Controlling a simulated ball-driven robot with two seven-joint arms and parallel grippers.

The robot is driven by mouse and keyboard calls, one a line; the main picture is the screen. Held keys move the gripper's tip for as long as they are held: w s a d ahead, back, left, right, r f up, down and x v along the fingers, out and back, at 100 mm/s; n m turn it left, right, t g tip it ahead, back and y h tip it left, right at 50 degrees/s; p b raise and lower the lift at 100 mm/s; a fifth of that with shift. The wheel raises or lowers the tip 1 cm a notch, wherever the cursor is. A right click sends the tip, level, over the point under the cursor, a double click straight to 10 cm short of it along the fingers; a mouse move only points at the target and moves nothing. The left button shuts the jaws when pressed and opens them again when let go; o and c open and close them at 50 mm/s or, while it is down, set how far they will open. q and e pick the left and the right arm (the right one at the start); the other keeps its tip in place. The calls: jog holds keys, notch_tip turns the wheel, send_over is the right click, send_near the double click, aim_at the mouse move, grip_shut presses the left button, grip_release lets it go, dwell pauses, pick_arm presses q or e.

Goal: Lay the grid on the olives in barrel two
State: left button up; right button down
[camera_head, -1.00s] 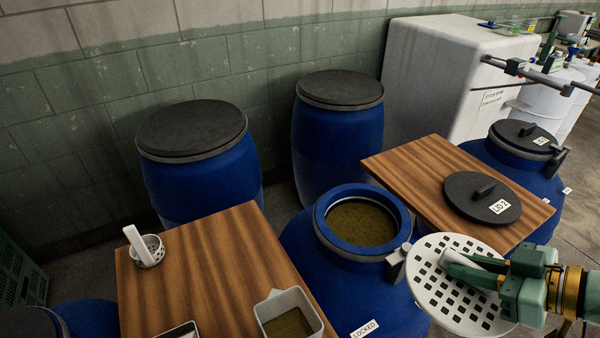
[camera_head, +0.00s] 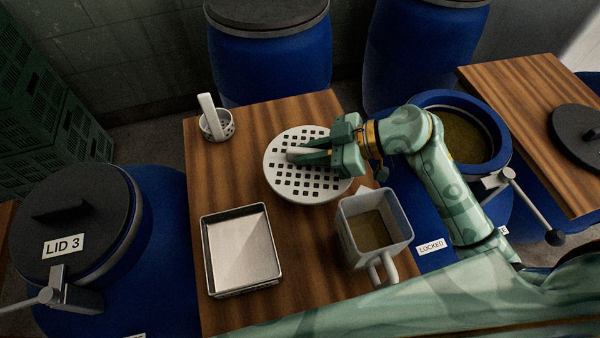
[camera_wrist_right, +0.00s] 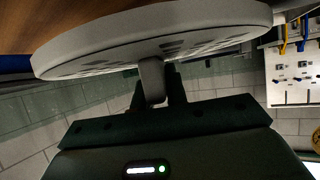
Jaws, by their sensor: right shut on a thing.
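The grid (camera_head: 284,184), a round white plate with square holes, is over the left wooden table in the head view. My right gripper (camera_head: 303,155) is shut on its raised handle, and the handle between the fingers shows in the wrist view beneath the grid disc (camera_wrist_right: 150,38). Whether the grid touches the table is hard to tell. The open blue barrel (camera_head: 453,98) stands to the right of the grid, with murky olive-green contents (camera_head: 462,138); single olives cannot be made out. The grid is apart from its mouth. My left gripper is not in view.
On the left table (camera_head: 322,292) are a metal tray (camera_head: 240,252), a jug of greenish liquid (camera_head: 374,230) and a perforated cup (camera_head: 216,125). The barrel's clamp lever (camera_head: 530,208) sticks out. A dark lid (camera_head: 578,135) lies on the right table.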

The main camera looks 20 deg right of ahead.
aim_at(310, 170)
notch_tip(310, 170, down, 6)
jog(key=b, duration=0.2)
jog(key=shift+f+b, duration=0.25)
jog(key=shift+b, duration=0.05)
jog(key=shift+r, duration=0.15)
jog(key=c, duration=1.4)
grip_release()
